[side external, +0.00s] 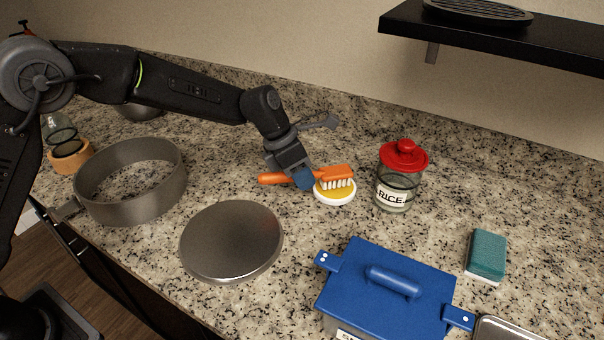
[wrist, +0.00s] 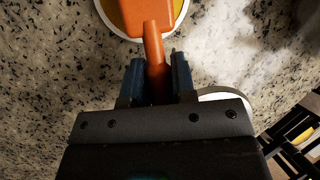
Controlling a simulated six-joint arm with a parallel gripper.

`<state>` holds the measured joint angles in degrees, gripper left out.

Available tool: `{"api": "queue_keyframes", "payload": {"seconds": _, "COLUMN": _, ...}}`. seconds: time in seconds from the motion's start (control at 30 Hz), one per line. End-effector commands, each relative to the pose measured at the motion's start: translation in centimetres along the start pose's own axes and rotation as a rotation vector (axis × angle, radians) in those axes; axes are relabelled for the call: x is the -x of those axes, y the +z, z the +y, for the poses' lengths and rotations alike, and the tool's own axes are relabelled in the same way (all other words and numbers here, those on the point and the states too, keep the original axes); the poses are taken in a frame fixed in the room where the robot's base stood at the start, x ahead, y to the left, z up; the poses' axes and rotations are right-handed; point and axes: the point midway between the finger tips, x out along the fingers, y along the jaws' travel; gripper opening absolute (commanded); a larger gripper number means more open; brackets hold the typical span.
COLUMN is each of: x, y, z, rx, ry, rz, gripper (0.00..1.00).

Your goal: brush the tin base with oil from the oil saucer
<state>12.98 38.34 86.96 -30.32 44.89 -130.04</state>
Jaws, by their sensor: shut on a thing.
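My gripper (side external: 305,180) is shut on the handle of an orange brush (side external: 337,171) with white bristles. The brush head is over the oil saucer (side external: 334,200), a small white dish with yellow oil, and its bristles are at or in the oil; exact contact is hard to tell. In the wrist view the brush (wrist: 155,45) runs forward from between my fingers (wrist: 154,75), and its head covers much of the saucer (wrist: 103,12). The tin base (side external: 231,241), a round grey metal disc, lies flat on the counter, front left of the saucer.
A grey tin ring (side external: 130,182) stands at the left. A rice jar (side external: 398,180) with a red lid stands right of the saucer. A blue-lidded pot (side external: 385,290) is at front right, with a green sponge (side external: 486,254) beyond it. A black shelf (side external: 500,38) overhangs the back right.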

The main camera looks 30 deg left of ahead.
Motion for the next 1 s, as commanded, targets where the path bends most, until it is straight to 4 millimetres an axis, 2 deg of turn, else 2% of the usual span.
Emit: {"api": "queue_keyframes", "payload": {"seconds": 1.0, "x": -0.85, "y": -0.37, "z": 0.16, "rx": 0.000, "ry": -0.001, "rz": 0.002, "gripper": 0.00}}
